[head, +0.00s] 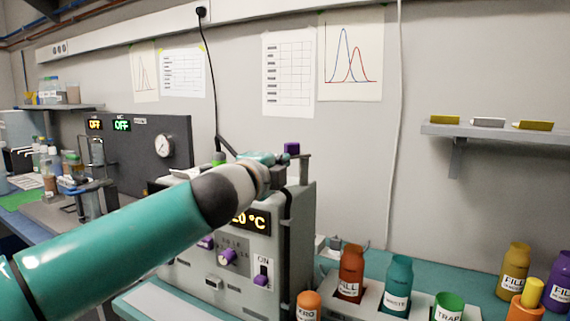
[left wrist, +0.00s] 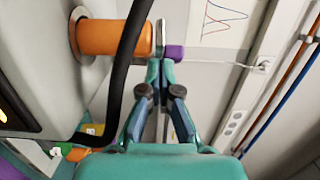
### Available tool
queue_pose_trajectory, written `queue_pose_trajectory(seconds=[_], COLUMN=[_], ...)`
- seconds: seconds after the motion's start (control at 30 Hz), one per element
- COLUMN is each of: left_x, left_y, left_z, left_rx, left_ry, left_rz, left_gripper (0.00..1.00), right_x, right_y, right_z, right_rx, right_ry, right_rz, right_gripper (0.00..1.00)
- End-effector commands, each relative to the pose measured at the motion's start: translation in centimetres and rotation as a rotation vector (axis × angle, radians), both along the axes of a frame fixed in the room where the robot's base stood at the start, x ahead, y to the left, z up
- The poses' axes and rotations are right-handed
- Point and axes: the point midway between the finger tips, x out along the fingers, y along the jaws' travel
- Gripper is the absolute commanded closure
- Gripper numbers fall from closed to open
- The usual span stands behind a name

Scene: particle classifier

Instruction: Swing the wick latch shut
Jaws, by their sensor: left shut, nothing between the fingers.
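The grey classifier unit (head: 296,225) stands on the bench, mostly behind my left arm in the head view. At its top is a part with a purple knob (head: 291,148), which looks like the wick latch. In the left wrist view the purple knob (left wrist: 174,53) shows beside a thin metal bar (left wrist: 160,32), just beyond my fingertips. My left gripper (left wrist: 160,68) is shut and empty, with its tips at or very near the bar and knob; contact cannot be told. In the head view my left gripper (head: 265,158) is over the unit's top. How far the latch stands open is unclear.
An orange cylinder (left wrist: 100,37) sticks out of the unit, and a black hose (left wrist: 130,70) runs close to the gripper's left. A rack (head: 372,302) holds labelled bottles right of the unit. A wall shelf (head: 490,134) is at right.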

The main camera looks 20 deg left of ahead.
Motion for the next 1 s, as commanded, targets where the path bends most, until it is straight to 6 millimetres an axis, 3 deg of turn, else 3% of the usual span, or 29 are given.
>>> queue_pose_trajectory(seconds=[0.17,0.37,0.7,1.0], left_x=[-0.4,-1.8,-8.3,-10.8], left_y=[-0.7,-3.1,0.2,1.3], left_z=[-0.2,-0.6,0.0,-0.2], left_rx=[0.000,-0.001,-0.002,0.000], left_ry=[-0.002,-0.002,-0.001,0.001], left_rz=[-0.002,-0.004,0.004,0.003], left_gripper=[1.00,1.00,1.00,1.00], right_x=[0.0,0.0,0.0,0.0], right_y=[0.0,0.0,0.0,0.0], right_z=[-0.6,-2.6,-2.1,-1.8], right_rx=[0.000,0.000,0.000,0.000], right_ry=[0.000,0.000,0.000,0.000], right_rz=[0.000,0.000,0.000,0.000], right_gripper=[0.60,0.60,0.60,0.60])
